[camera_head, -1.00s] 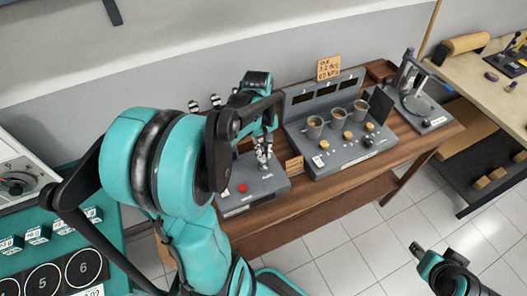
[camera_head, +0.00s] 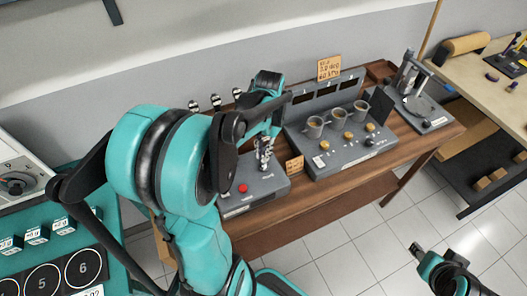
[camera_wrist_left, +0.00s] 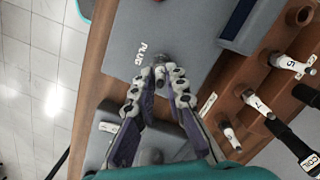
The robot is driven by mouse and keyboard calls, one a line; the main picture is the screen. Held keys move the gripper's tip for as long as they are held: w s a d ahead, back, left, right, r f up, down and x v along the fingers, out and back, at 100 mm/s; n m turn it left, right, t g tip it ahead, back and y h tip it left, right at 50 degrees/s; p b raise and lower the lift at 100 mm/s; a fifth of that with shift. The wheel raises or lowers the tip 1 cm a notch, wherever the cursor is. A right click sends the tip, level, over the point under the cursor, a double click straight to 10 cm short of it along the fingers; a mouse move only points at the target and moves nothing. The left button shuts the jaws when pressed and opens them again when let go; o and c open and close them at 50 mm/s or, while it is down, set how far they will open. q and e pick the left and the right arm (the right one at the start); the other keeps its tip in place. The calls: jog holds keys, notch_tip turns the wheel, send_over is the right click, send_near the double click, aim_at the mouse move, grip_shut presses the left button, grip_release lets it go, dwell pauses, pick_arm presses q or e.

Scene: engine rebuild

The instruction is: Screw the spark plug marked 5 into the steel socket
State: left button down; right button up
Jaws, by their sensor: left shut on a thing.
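My left gripper (camera_head: 263,147) is low over the front of a grey fixture (camera_head: 262,183) with a red button. It also shows in the left wrist view (camera_wrist_left: 160,77), with its fingers closed together on a small thing beside the printed word PLUG. The fingers hide most of what they hold, so I cannot read a mark on it. Silver metal shows at the fingertips, but I cannot tell the steel socket from the held thing. Several white-bodied plugs (camera_wrist_left: 290,63) lie in a brown wooden rack to the right. My right gripper (camera_head: 418,250) is away over the floor, its jaws unclear.
A grey console (camera_head: 345,150) with three cups and yellow knobs stands right of the fixture. A small press stand (camera_head: 425,118) is further right. A teal table with numbered circles (camera_head: 45,280) is at the lower left. Tiled floor (camera_head: 340,245) is clear in front.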

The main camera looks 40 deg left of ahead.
pick_arm(q)
jog(key=m, duration=0.3)
jog(key=shift+m, duration=0.4)
jog(key=c, duration=1.5)
grip_release()
jog(key=shift+r+p, duration=3.4)
jog(key=shift+r, duration=0.9)
